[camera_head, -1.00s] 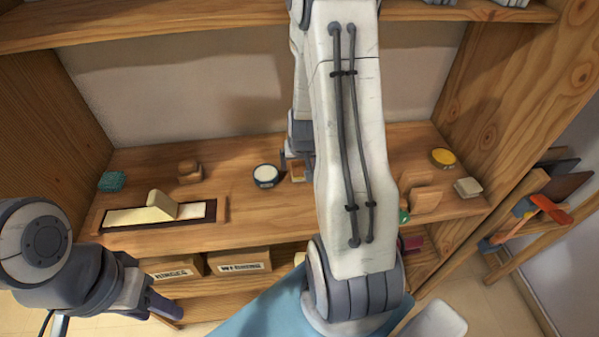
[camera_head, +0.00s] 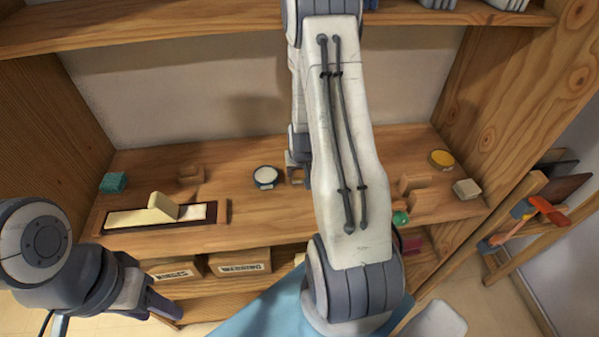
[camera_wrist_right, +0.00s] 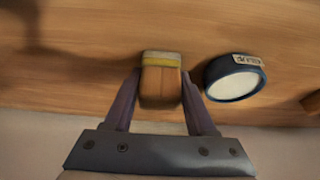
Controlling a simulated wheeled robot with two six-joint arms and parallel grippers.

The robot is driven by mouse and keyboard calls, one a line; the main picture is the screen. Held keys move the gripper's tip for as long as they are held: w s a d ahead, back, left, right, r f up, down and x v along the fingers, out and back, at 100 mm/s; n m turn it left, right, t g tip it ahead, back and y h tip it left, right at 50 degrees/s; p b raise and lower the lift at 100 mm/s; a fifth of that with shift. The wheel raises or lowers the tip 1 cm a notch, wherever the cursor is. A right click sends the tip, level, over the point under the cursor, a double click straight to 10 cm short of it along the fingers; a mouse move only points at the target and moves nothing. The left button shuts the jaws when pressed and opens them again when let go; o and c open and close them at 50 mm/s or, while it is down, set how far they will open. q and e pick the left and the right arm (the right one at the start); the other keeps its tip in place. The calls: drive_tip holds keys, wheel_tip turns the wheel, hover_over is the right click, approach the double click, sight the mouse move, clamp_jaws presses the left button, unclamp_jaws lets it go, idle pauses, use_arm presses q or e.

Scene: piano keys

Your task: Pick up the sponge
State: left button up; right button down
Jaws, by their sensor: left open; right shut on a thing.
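My right gripper (camera_wrist_right: 160,95) is shut on a small tan block (camera_wrist_right: 160,85) with a yellow band and a grey end. I cannot tell for sure whether this block is the sponge. In the head view the right gripper (camera_head: 297,175) is small and partly hidden by my own arm, above the wooden shelf. A teal, rough-looking block (camera_head: 113,183), sponge-like, lies at the left end of the shelf. My left gripper (camera_head: 165,306) is open and empty, low at the left in front of the shelves.
A round blue-rimmed tin (camera_head: 266,177) stands just beside the held block. Wooden blocks (camera_head: 415,183), a green ball (camera_head: 400,218) and a yellow-topped tin (camera_head: 441,158) stand at right.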

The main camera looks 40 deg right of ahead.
drive_tip(key=shift+r, duration=0.45)
wheel_tip(320, 180, up, 4)
drive_tip(key=shift+d+f+b, duration=0.1)
drive_tip(key=shift+f+b, duration=0.15)
drive_tip(key=shift+b, duration=0.05)
drive_tip(key=shift+s+d+r+b, duration=0.2)
drive_tip(key=shift+s, duration=0.2)
drive_tip(key=shift+s+d+r+b, duration=0.15)
drive_tip(key=shift+s+d+b, duration=0.05)
drive_tip(key=shift+s, duration=0.2)
drive_tip(key=s+d+r+p, duration=0.4)
drive_tip(key=s+r+p, duration=0.2)
drive_tip(key=s+p, duration=0.1)
drive_tip(key=shift+s+d, duration=0.25)
drive_tip(key=shift+s, duration=0.65)
